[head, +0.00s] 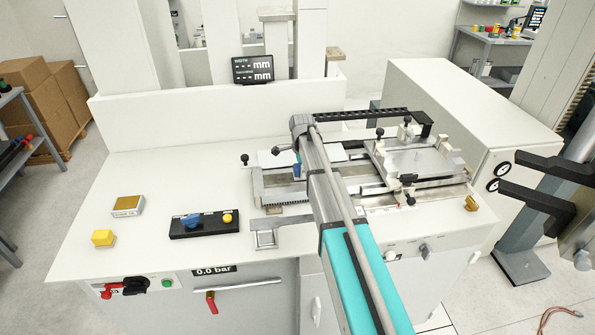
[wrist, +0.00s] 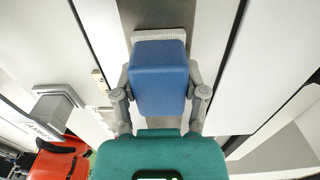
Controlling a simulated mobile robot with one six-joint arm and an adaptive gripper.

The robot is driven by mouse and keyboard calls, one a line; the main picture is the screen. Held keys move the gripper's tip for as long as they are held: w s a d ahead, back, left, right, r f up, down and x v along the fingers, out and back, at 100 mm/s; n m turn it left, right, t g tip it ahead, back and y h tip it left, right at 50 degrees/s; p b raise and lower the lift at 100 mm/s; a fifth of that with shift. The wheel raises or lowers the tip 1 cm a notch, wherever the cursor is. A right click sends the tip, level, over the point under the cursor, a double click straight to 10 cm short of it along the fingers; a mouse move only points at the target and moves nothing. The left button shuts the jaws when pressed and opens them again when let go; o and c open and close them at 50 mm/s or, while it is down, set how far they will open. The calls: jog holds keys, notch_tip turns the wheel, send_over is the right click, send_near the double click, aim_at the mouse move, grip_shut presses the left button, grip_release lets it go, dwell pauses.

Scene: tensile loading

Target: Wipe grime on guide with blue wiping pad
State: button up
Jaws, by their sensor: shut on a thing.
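The blue wiping pad (wrist: 160,75) is a blue block with a pale, fibrous edge at its far end. My gripper (wrist: 160,84) is shut on it, one grey finger on each side. In the head view a small part of the pad (head: 297,169) shows just left of my arm, over the machine's slide area. In the wrist view the pad lies over a grey metal strip, seemingly the guide (wrist: 218,48). A brownish patch, likely grime (wrist: 165,13), shows on the strip just beyond the pad's pale edge. I cannot tell whether the pad touches the strip.
A metal clamp carriage (head: 412,160) with black knobs stands right of my arm. A black control box (head: 204,224), a yellow block (head: 103,238) and a small box (head: 127,206) sit on the left of the white top. A display (head: 253,69) stands behind.

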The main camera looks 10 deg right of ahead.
aim_at(284, 178)
jog(key=shift+d, duration=0.65)
jog(key=shift+f, duration=0.1)
jog(key=shift+s+a, duration=0.1)
jog(key=shift+a, duration=1.75)
jog(key=shift+a, duration=1.75)
jog(key=shift+a, duration=0.2)
